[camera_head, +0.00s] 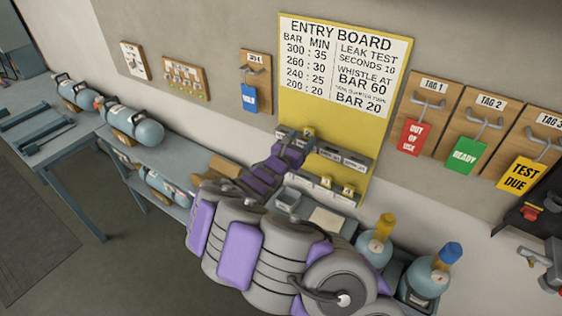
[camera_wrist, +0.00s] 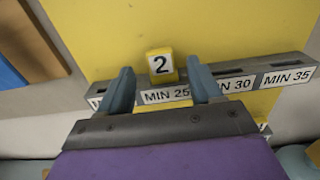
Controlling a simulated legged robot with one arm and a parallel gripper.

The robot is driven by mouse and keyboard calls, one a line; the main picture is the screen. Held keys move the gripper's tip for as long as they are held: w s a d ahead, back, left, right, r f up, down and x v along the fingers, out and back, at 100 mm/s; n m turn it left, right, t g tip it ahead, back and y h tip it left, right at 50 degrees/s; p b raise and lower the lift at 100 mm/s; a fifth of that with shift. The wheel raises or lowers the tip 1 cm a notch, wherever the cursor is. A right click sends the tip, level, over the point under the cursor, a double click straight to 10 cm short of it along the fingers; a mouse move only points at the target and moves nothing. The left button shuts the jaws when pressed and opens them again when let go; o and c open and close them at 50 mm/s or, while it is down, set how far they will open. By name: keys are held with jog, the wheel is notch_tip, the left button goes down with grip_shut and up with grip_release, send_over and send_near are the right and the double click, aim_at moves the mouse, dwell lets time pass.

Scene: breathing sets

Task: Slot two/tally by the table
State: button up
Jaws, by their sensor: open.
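The yellow tally marked 2 (camera_wrist: 161,65) stands upright at the upper rail (camera_wrist: 230,74) of the entry board, just above the MIN 25 label. It also shows in the head view (camera_head: 308,132). My gripper (camera_wrist: 163,86) is open, with one finger left of the tally and one right of it, and visible gaps between. I cannot tell how deep the tally sits in the slot. The entry board (camera_head: 344,68) has a printed table: 300:35, 260:30, 240:25, 200:20. My gripper's tips are small in the head view (camera_head: 294,137).
A lower rail (camera_head: 310,182) holds more yellow tallies (camera_head: 326,183). Below it are a grey tray (camera_head: 288,199) and gauge-topped cylinders (camera_head: 374,246). OUT OF USE (camera_head: 414,137), READY (camera_head: 465,155) and TEST DUE (camera_head: 520,175) tags hang at right. Breathing sets (camera_head: 133,123) lie on benches at left.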

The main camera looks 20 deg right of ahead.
jog(key=v, duration=1.4)
jog(key=shift+s+a, duration=0.15)
jog(key=shift+a, duration=0.1)
jog(key=s+d+r+m+g+h+b, duration=0.1)
jog(key=s+d+r+m+g, duration=0.1)
jog(key=s+d+m+g, duration=0.25)
jog(key=s+d+r+m+g+h+b, duration=0.1)
jog(key=s+d+r+m+g+b, duration=0.15)
jog(key=s+d+m, duration=0.3)
jog(key=s+d+f+m+g+y+b, duration=0.1)
jog(key=s+d+m+g+y, duration=0.2)
jog(key=s+m+g, duration=0.5)
jog(key=s+a+f+m+t+y+b, duration=0.1)
jog(key=s+a+f+m+y+b, duration=0.1)
jog(key=s+a+y, duration=0.4)
jog(key=s+a+f+m+t+y+b, duration=0.1)
jog(key=s+a+f+m+y+b, duration=0.2)
jog(key=s+a, duration=0.9)
jog(key=s+f+m+y, duration=0.2)
jog(key=s+f+y, duration=0.1)
jog(key=y, duration=0.1)
jog(key=shift+a+f+m+b, duration=0.2)
jog(key=shift+f+m+b, duration=0.1)
jog(key=shift+b, duration=0.05)
